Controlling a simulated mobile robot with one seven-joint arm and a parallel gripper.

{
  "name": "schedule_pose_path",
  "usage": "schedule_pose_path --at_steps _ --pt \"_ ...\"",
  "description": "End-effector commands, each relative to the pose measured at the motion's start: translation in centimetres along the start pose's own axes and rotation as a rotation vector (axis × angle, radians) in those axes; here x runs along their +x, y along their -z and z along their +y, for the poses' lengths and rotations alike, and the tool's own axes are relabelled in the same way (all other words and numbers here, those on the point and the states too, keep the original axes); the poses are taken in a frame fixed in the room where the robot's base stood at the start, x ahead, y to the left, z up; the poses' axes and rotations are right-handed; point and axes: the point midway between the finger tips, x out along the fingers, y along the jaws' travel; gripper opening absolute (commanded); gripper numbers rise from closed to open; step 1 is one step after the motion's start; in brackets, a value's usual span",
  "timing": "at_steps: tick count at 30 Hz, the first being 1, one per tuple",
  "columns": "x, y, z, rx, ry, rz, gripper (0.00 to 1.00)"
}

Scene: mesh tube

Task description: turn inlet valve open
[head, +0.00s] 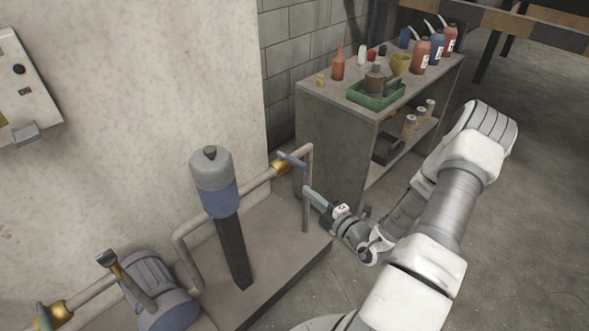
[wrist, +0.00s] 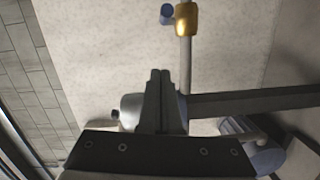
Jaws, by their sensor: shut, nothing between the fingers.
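A brass valve (head: 281,167) with a blue lever handle (head: 292,160) sits on the grey pipe near the wall corner. The wrist view shows the brass valve (wrist: 187,19) and its blue handle (wrist: 167,14) near the top edge. My gripper (head: 308,191) is shut and empty, below and right of the blue handle in the head view, close to the vertical pipe. Its fingers (wrist: 160,73) are together in the wrist view, apart from the valve. A second brass valve (head: 58,314) with a green handle (head: 42,317) is at the lower left. No label tells which valve is the inlet.
A grey-blue cylinder on a dark column (head: 232,250) stands on the plinth (head: 285,265), left of my gripper. A motor-like unit (head: 160,290) is at the lower left. A grey shelf (head: 333,130) with bottles and a green tray (head: 376,101) stands behind. The floor at right is clear.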

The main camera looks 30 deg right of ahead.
Motion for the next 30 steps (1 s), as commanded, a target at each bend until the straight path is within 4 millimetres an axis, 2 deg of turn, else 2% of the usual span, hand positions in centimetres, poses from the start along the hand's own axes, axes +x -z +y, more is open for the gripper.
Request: schedule_pose_path --at_steps 4,8,21,24,30 --pt "0.1 -0.1 -0.2 0.042 -0.001 -0.008 0.0" --pt "1.5 0.0 -0.3 0.042 -0.001 -0.006 0.0" --pt "10.3 -0.4 -0.4 0.038 -0.003 -0.007 0.0" --pt "10.4 -2.2 -0.5 0.037 -0.002 -0.01 0.0" --pt "10.8 -3.8 -0.4 0.04 -0.001 -0.008 0.0"
